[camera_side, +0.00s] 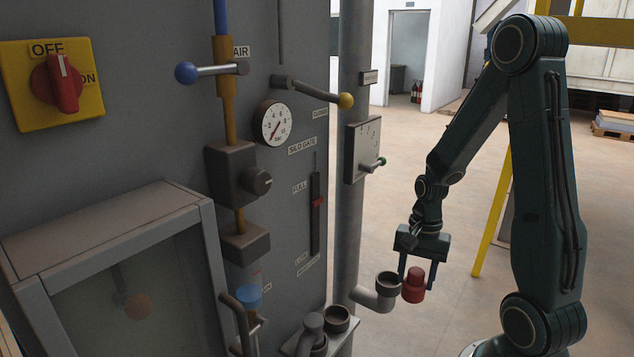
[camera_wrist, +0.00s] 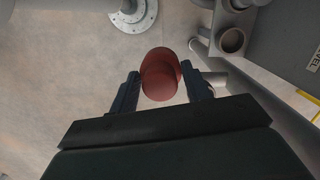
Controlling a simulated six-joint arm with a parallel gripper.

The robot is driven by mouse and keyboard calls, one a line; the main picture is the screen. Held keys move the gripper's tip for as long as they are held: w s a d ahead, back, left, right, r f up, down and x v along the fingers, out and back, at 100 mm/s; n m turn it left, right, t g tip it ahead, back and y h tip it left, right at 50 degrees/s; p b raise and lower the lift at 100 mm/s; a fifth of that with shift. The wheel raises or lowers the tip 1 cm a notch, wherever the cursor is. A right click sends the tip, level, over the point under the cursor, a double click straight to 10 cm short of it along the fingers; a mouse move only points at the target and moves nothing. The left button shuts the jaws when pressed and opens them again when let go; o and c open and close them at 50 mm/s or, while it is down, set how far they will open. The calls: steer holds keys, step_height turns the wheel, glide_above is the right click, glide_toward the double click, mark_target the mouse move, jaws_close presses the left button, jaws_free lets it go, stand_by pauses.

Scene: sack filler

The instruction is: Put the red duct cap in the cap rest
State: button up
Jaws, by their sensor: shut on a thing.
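The red duct cap (camera_side: 413,285) is held upright between the two fingers of my gripper (camera_side: 417,276), above the floor. In the wrist view the cap (camera_wrist: 161,74) sits between the fingertips (camera_wrist: 163,86). Just left of it in the side view is the open upturned mouth of a grey elbow duct (camera_side: 388,281); the cap looks close beside it, and I cannot tell if they touch. A dark open round cup (camera_side: 338,319) on the small shelf at the lower middle looks like the cap rest. An open round socket also shows in the wrist view (camera_wrist: 231,40).
A grey post (camera_side: 350,220) with a switch plate (camera_side: 364,150) stands left of my gripper. The panel has levers, a gauge (camera_side: 272,123) and a red OFF/ON switch (camera_side: 60,83). Open floor lies behind.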

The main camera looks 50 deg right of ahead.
step_height(320, 180, down, 13)
steer(key=shift+f, duration=0.2)
stand_by(0.4)
glide_above(336, 321)
steer(key=f, duration=0.3)
steer(key=shift+s, duration=0.2)
stand_by(0.5)
steer(key=shift+f, duration=0.1)
steer(key=shift+f, duration=1.5)
steer(key=shift+w+f, duration=0.15)
steer(key=shift+f, duration=0.25)
steer(key=shift+f, duration=0.15)
